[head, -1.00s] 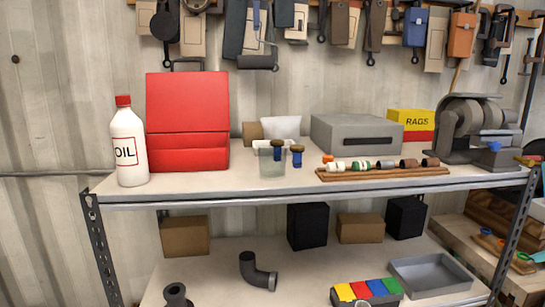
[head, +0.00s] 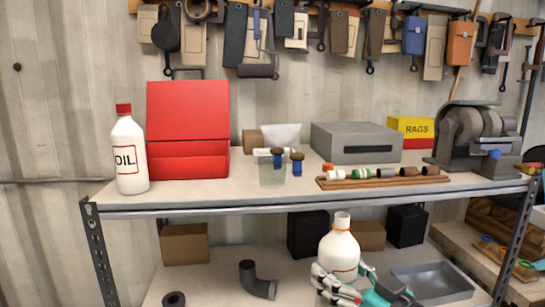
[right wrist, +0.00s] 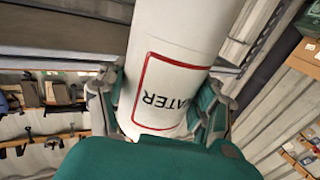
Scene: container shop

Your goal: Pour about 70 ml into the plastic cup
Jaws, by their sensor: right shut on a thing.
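A clear plastic cup (head: 271,172) stands upright on the upper shelf (head: 230,192), near the middle. My right gripper (head: 345,282) is shut on a white bottle (head: 340,250), held upright in front of the lower shelf, below and to the right of the cup. The bottle's neck has an orange ring and no cap shows on it. In the right wrist view the bottle (right wrist: 172,62) carries a red-framed label reading "WATER", with the fingers (right wrist: 160,110) on both sides of it. The liquid level inside cannot be seen. My left gripper is not in view.
A capped OIL bottle (head: 129,155) and a red case (head: 187,130) stand left of the cup. Blue-handled items (head: 297,165) are close beside it. A grey box (head: 356,143) and a wooden rack of small parts (head: 380,182) are to the right. The shelf's front edge is clear before the cup.

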